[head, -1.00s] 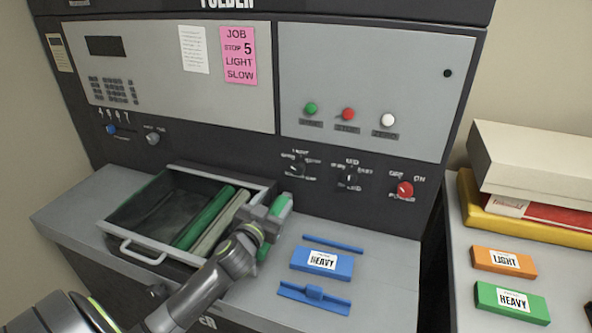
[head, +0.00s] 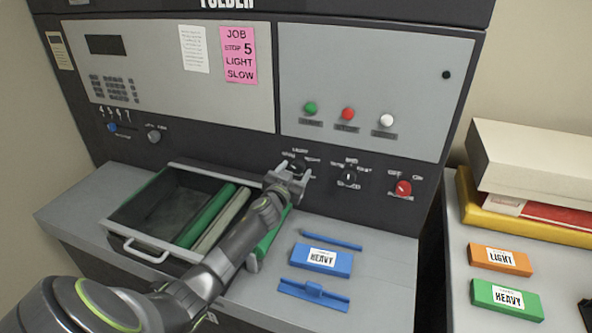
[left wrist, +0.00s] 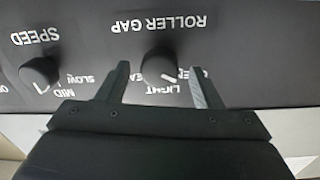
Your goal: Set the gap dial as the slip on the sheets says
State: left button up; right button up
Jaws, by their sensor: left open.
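The gap dial (left wrist: 160,66), a black knob under the words ROLLER GAP, shows upside down in the left wrist view. Its white mark points down and right in that picture, near the word LIGHT; the exact stop is unclear. My left gripper (left wrist: 160,88) is open, with one finger on each side of the dial; contact cannot be told. In the head view, my left gripper (head: 292,179) is at the dial and partly hides it. A pink slip (head: 239,55) on the machine's upper panel reads JOB, STOP 5, LIGHT, SLOW.
The speed dial (left wrist: 40,72) is close beside the gap dial. A red power knob (head: 403,188) is farther right. An open drawer (head: 142,252) holds rollers. A blue HEAVY block (head: 321,270) lies on the ledge. Orange (head: 482,256) and green (head: 484,295) blocks lie on the side table.

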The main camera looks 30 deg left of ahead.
pick_arm(q)
jog(key=shift+w+a, duration=0.1)
jog(key=shift+w, duration=0.6)
jog(key=c, duration=1)
